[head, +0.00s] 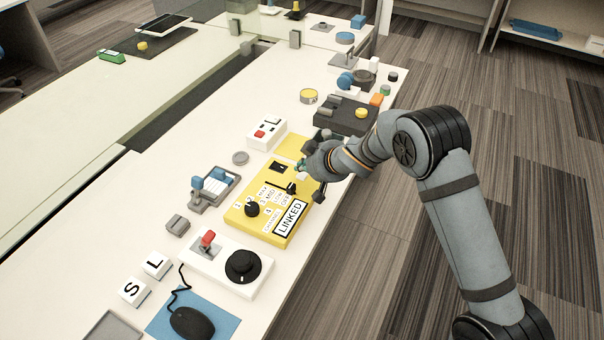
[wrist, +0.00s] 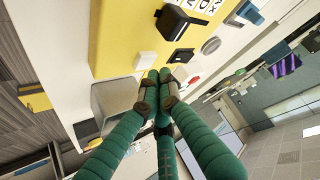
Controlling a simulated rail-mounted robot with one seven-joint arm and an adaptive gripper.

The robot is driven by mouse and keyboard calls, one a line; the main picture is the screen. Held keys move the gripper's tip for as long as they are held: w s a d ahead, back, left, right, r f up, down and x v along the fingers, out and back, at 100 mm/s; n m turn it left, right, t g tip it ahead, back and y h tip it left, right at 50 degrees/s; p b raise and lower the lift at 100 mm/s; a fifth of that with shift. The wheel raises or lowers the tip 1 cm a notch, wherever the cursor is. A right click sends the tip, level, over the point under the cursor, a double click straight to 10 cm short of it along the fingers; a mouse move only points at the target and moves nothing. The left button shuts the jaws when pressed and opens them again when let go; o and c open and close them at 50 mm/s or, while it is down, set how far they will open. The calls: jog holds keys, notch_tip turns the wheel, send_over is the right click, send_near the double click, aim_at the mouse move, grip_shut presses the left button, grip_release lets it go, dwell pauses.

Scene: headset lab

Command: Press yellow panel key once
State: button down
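The yellow panel (head: 262,226), labelled LINKED, lies on the white table. It carries a black knob (head: 252,209), a black switch (head: 291,188) and small printed labels. In the wrist view the yellow panel (wrist: 118,40) shows a black block (wrist: 172,22), a dark switch (wrist: 181,56) and a small white key (wrist: 145,61) near my fingertips. My gripper (wrist: 159,76) has its fingertips together, with nothing seen between them. The tips appear close to the white key; whether they touch it I cannot tell. In the head view my gripper (head: 306,168) is over the panel's far right end, partly hiding it.
A white box with a red button (head: 262,133) stands beyond the panel. A white box with a red lever and black dial (head: 243,265) stands nearer. The table's right edge is close to the panel.

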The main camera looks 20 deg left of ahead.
aim_at(303, 177)
jog(key=shift+r+p, duration=2.45)
jog(key=shift+r, duration=0.1)
jog(key=shift+f, duration=0.2)
notch_tip(303, 177, up, 4)
jog(key=p, duration=0.3)
jog(key=shift+r, duration=0.1)
